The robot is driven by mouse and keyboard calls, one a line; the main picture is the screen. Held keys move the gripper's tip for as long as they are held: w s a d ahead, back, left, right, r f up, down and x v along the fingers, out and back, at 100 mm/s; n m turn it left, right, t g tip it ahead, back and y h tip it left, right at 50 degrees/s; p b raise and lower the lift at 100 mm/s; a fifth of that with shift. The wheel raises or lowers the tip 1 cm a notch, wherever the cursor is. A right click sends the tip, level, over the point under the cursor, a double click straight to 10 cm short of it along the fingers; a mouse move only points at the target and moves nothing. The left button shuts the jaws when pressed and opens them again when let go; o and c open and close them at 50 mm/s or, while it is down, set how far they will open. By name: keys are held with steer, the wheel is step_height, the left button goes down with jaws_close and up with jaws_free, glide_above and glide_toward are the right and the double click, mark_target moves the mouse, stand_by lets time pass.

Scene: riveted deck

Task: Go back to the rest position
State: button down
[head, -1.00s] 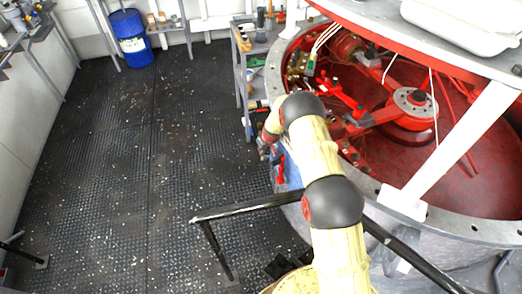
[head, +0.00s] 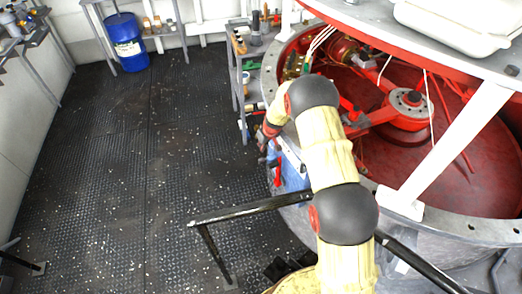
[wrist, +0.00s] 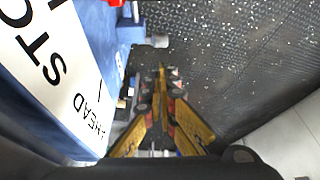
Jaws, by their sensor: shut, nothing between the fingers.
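My arm's cream links and dark joints rise through the middle of the head view, in front of the big round red-lined housing (head: 400,160). The wrist end of the arm is small and partly hidden there, near a blue panel (head: 292,172). In the wrist view my gripper (wrist: 161,75) has yellow-and-black fingers drawn together at the tips. Nothing is held between them, and they point out over the dark floor. A blue surface with a white sign (wrist: 62,60) lettered in black lies left of the fingers, apart from them.
A black railing (head: 240,210) crosses in front of the housing. A grey shelf cart (head: 240,75) stands beside the housing, and a blue barrel (head: 126,42) is at the back left. The riveted floor (head: 120,170) on the left is open. A white post (head: 450,148) rises at the right.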

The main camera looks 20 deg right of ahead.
steer(key=s+a+r, duration=0.1)
steer(key=s+r, duration=0.4)
steer(key=r, duration=0.6)
steer(key=s+a+r+m, duration=0.1)
steer(key=s+r, duration=0.4)
steer(key=r, duration=0.5)
steer(key=s+a+r, duration=0.1)
steer(key=s+r, duration=0.4)
steer(key=r, duration=0.6)
steer(key=s+r+m+t, duration=0.1)
steer(key=s+r, duration=0.4)
steer(key=s, duration=0.3)
steer(key=s+r, duration=0.4)
steer(key=s, duration=0.4)
steer(key=s+m+h, duration=0.1)
steer(key=s, duration=1.4)
steer(key=shift+s+d+r+t, duration=0.15)
steer(key=shift+s+r+t, duration=0.25)
steer(key=c, duration=2.5)
jaws_free()
